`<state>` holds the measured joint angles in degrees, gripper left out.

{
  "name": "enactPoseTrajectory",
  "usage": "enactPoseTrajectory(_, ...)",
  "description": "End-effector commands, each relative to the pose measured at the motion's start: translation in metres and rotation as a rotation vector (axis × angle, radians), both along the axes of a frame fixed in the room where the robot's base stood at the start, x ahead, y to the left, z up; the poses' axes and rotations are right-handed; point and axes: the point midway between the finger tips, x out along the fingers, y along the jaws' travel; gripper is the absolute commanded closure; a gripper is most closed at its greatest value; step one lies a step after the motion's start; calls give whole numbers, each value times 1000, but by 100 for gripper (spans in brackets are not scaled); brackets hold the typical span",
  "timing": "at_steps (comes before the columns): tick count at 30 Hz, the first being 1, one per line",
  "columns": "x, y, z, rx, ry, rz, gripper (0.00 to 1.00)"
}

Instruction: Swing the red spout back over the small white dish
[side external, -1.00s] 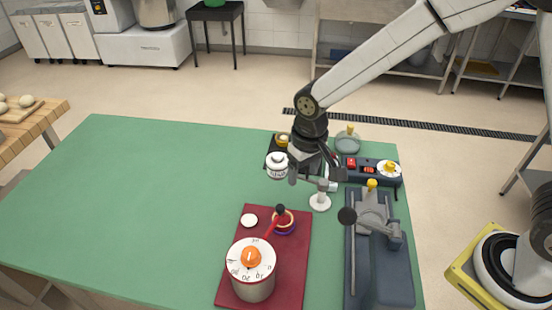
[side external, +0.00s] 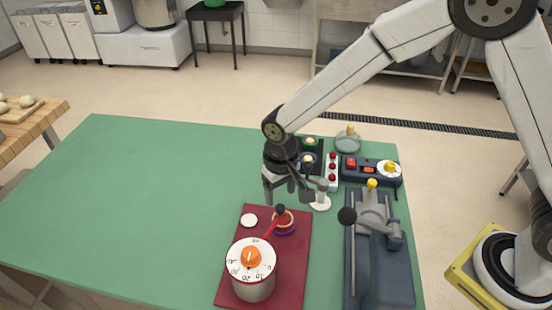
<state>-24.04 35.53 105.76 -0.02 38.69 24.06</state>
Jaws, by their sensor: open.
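The red spout (side external: 271,230) sticks out from the steel pot with the orange-knobbed dial (side external: 250,258) and points to the upper right. Its black end knob (side external: 280,209) is over or beside a round dish with purple and orange rings (side external: 285,226). The small white dish (side external: 249,220) lies to the left of the spout's end on the dark red board (side external: 293,262). My gripper (side external: 287,199) is open and empty, pointing down just above and behind the black knob. I cannot tell whether it touches the knob.
A white stand with a grey top (side external: 321,202) is close to the right of my gripper. A grey lever press (side external: 375,240) stands further right. A switch box (side external: 370,170) and a block with red buttons (side external: 332,172) lie behind. The green table's left side is clear.

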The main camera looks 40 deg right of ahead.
Motion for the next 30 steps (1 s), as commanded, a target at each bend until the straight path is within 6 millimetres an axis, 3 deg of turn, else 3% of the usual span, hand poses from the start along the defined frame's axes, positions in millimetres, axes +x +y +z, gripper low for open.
enactPoseTrajectory(12,0,0,-41,0,-1,0,31)
enactPoseTrajectory(24,0,0,-45,0,-2,0,31)
enactPoseTrajectory(30,0,0,-45,0,-2,0,94)
